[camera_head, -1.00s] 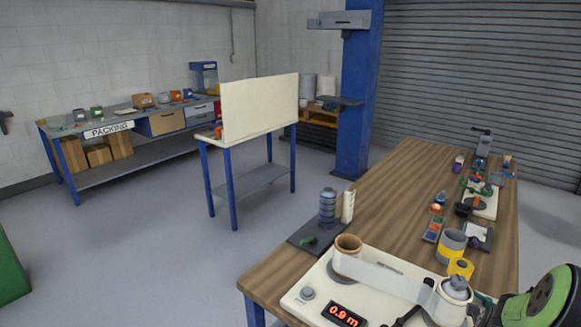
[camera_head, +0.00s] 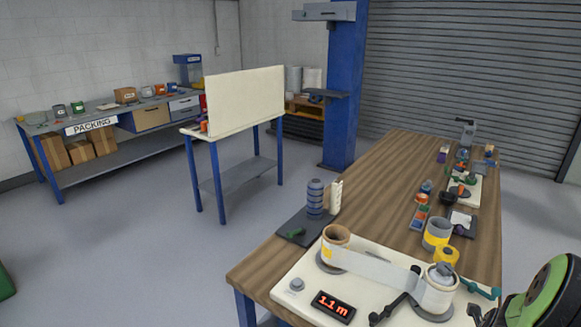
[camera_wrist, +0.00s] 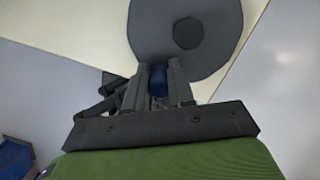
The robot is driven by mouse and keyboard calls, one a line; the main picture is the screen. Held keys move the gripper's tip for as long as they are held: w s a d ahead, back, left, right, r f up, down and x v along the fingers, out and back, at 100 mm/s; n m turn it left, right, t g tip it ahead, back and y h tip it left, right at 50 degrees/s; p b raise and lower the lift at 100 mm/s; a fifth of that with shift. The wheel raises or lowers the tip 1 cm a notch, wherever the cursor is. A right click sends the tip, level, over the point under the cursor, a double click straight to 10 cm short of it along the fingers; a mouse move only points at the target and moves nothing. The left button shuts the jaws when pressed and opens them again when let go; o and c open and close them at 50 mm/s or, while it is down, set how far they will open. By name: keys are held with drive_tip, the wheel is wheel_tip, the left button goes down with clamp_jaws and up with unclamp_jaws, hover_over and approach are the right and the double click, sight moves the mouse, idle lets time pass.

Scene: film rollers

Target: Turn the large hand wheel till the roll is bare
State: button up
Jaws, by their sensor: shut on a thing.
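My gripper (camera_wrist: 159,85) is shut on a blue knob (camera_wrist: 158,80) in the wrist view, a finger on each side. The knob sits at the lower edge of a grey disc, the hand wheel (camera_wrist: 155,35), with a dark hub. In the head view, a brown-cored roll (camera_head: 336,238) stands at the left of a pale board (camera_head: 290,272). A white film strip (camera_head: 375,268) runs from it to a pale roll with a grey hub (camera_head: 437,290) at the right. The display (camera_head: 333,305) reads 1.1 m. My wrist is at the lower right corner; the gripped knob is not clear there.
A black crank arm (camera_head: 395,308) lies in front of the right roll, and a teal handle (camera_head: 480,288) is to its right. A yellow-banded grey cup (camera_head: 437,234) and yellow roll (camera_head: 446,256) stand behind.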

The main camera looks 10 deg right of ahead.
drive_tip(key=shift+d+r, duration=0.1)
drive_tip(key=shift+d, duration=0.25)
drive_tip(key=shift+s+d, duration=0.15)
drive_tip(key=shift+s, duration=0.05)
drive_tip(key=o, duration=1.6)
drive_tip(key=shift+o, duration=0.2)
wheel_tip(320, 180, up, 7)
drive_tip(key=p, duration=0.6)
